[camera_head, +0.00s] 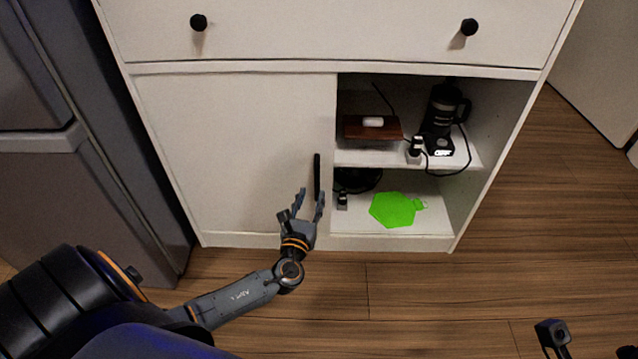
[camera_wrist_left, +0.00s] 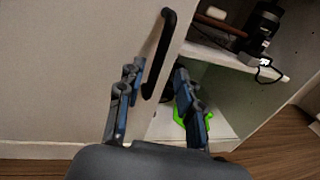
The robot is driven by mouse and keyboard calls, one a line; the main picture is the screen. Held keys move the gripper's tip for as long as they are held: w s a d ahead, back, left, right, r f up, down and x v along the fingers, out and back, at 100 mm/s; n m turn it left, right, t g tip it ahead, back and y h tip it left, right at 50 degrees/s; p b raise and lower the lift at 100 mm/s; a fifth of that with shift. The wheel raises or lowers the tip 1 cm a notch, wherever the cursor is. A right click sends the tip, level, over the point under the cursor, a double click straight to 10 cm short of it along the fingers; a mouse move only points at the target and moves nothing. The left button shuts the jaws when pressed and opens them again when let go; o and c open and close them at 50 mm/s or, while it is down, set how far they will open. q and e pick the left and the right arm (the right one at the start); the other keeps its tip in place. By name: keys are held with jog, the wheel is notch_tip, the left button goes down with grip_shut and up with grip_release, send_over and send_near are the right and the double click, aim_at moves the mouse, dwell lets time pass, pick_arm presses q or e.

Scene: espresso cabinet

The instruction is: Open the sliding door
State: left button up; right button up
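The white sliding door (camera_head: 230,150) covers the left half of the cabinet, and the right half stands open. Its vertical black bar handle (camera_head: 317,178) is near the door's right edge; it also shows in the left wrist view (camera_wrist_left: 163,45). My left gripper (camera_head: 310,194) is open at the handle's lower end. In the left wrist view the handle's lower part shows between the spread fingers (camera_wrist_left: 158,68), with gaps on both sides; contact is not visible. Two dark tips at the bottom right look like my right gripper (camera_head: 589,343), spread apart over the floor and partly cut off.
The open side has a shelf (camera_head: 375,158) with a brown box (camera_head: 372,128) and a black coffee grinder or machine (camera_head: 440,118). A bright green hexagonal item (camera_head: 393,209) lies below. A drawer with round black knobs (camera_head: 198,22) is above. A grey fridge (camera_head: 80,170) stands left.

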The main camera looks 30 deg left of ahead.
aim_at(316, 182)
pick_arm(q)
jog(key=b+x, duration=0.1)
jog(key=x, duration=0.6)
jog(key=shift+w+a+f+b, duration=0.1)
jog(key=shift+w+b, duration=0.1)
jog(key=shift+b, duration=0.15)
grip_shut()
